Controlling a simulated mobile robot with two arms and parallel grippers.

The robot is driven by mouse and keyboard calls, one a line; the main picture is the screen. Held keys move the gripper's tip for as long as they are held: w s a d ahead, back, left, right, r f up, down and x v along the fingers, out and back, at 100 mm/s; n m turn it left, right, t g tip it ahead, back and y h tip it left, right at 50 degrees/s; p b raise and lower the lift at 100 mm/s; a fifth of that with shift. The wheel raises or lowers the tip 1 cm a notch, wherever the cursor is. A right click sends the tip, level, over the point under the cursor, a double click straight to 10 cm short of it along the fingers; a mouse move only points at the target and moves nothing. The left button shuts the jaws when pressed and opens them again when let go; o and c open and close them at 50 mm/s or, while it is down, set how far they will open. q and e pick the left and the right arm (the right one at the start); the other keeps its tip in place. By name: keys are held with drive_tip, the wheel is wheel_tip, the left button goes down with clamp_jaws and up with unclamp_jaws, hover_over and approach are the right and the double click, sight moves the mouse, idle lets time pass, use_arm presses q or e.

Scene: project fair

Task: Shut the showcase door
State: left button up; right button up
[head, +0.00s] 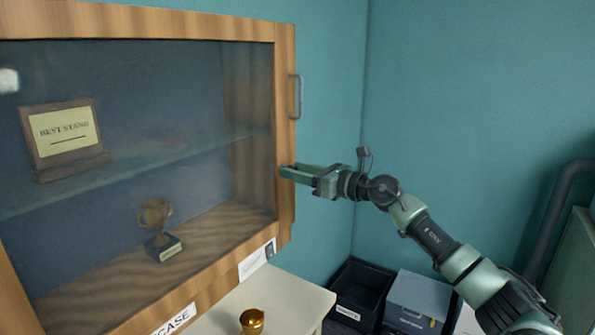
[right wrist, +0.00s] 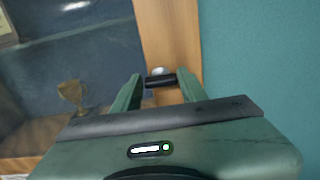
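The showcase (head: 180,225) is a wooden cabinet at the left of the head view, with a wood-framed glass door (head: 284,130). The door looks flush or nearly so with the cabinet; I cannot tell whether a narrow gap is left. A grey bar handle (head: 298,97) stands on the right side of the frame. My right gripper (head: 285,172) is at the frame's right edge, below the handle, with its tips at or very near the wood. The right wrist view shows its two green fingers (right wrist: 158,88) apart, facing the wooden frame (right wrist: 168,40). My left gripper is out of view.
Behind the glass are a "Best Stand" plaque (head: 64,138) and a small trophy (head: 157,228). A gold cup (head: 252,321) stands on the pale tabletop (head: 290,295). A black bin (head: 360,293) and grey box (head: 418,299) are low at right. Teal walls are close behind.

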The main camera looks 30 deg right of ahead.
clamp_jaws()
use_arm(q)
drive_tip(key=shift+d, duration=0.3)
